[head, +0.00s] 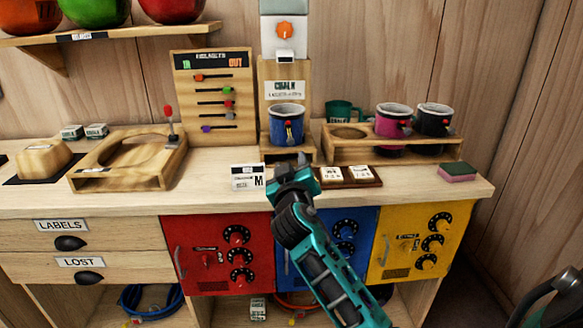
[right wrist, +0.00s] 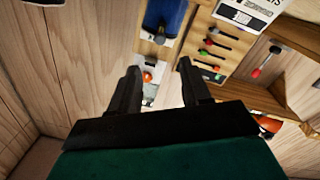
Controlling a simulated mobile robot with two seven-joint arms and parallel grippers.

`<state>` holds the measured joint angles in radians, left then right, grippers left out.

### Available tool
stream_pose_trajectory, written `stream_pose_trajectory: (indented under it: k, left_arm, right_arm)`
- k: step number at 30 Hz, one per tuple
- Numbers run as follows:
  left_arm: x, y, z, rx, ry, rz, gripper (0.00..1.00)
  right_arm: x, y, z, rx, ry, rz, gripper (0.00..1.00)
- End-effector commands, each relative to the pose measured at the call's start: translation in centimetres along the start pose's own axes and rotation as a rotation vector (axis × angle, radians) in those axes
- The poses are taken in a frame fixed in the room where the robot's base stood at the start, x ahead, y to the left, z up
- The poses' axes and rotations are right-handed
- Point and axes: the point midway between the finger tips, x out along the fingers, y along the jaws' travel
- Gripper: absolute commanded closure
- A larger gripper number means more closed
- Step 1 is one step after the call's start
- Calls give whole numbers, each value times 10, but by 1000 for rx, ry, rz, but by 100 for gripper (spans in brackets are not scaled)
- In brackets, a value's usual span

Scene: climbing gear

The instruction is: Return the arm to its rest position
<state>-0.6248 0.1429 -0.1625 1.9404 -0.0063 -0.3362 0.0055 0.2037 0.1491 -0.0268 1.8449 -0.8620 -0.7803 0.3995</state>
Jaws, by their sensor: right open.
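My right arm (head: 320,255) comes up from the bottom of the head view. Its gripper (head: 292,172) is in front of the workbench edge, below the chalk dispenser (head: 285,90). In the right wrist view the two black fingers (right wrist: 158,80) stand apart with nothing between them. The blue chalk cup (head: 287,124) stands in the dispenser, apart from the gripper; it also shows at the top of the right wrist view (right wrist: 166,25).
The workbench (head: 215,180) carries a cup rack (head: 440,150), a wooden ring stand (head: 90,180), a white card (head: 248,178) and a sponge (head: 457,172). Red (head: 190,270), blue (head: 365,225) and yellow (head: 455,220) lockers are below. A shelf (head: 150,30) with helmets is at upper left.

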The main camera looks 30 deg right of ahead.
Motion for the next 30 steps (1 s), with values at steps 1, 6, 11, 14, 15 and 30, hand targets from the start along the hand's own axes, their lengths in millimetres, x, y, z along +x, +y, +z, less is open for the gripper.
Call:
stream_pose_trajectory:
  k: [1,6,11,14,15,30]
  left_arm:
    - [0,0,0,0,0,0,57]
    - [0,0,0,0,0,0,57]
    - [0,0,0,0,1,0,57]
    - [0,0,0,0,1,0,57]
    - [0,0,0,0,1,0,57]
    - [0,0,0,0,1,0,57]
  right_arm:
    - [0,0,0,0,0,0,53]
    - [0,0,0,0,0,0,53]
    - [0,0,0,0,0,0,53]
    - [0,0,0,0,0,0,53]
    - [0,0,0,0,0,0,53]
    - [-120,-110,147,-15,-167,-493,53]
